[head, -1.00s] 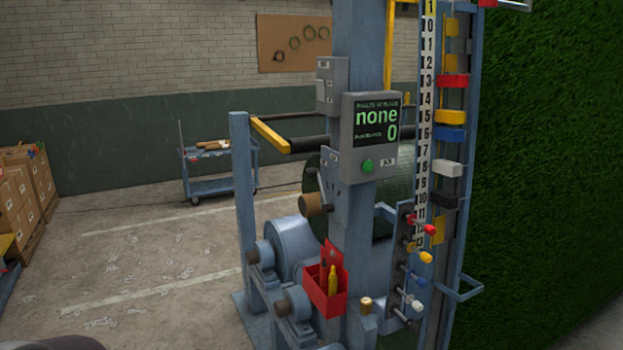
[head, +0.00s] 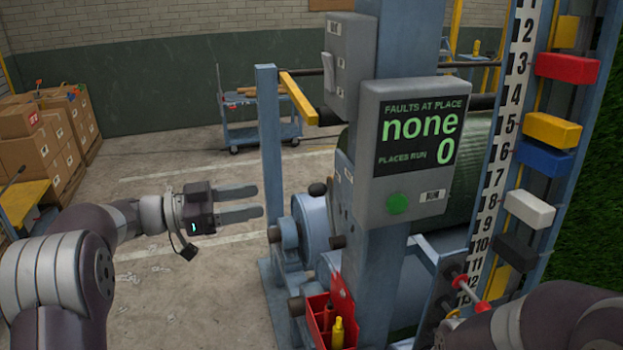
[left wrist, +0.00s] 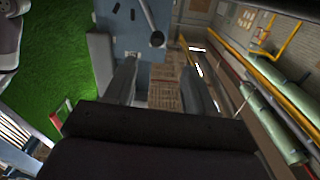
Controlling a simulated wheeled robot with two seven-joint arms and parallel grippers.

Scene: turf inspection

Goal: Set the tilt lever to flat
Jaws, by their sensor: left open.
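A short lever with a dark round knob (head: 318,189) sticks out to the left of the blue post, beside a pale bracket. I take it for the tilt lever, but its setting cannot be read. In the left wrist view a rod with a dark knob (left wrist: 157,39) stands out from a blue plate, beyond the fingertips; it looks like the same lever. My left gripper (head: 258,201) is open and empty, left of the knob and apart from it. It also shows in the left wrist view (left wrist: 160,68). My right arm enters at lower right; its gripper is out of view.
A grey display box (head: 418,145) reading "none" and "0", with a green button, is on the post (head: 384,260). A switch box (head: 347,60) sits above it. A red bin (head: 330,322) is below. Coloured blocks line the scale at right.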

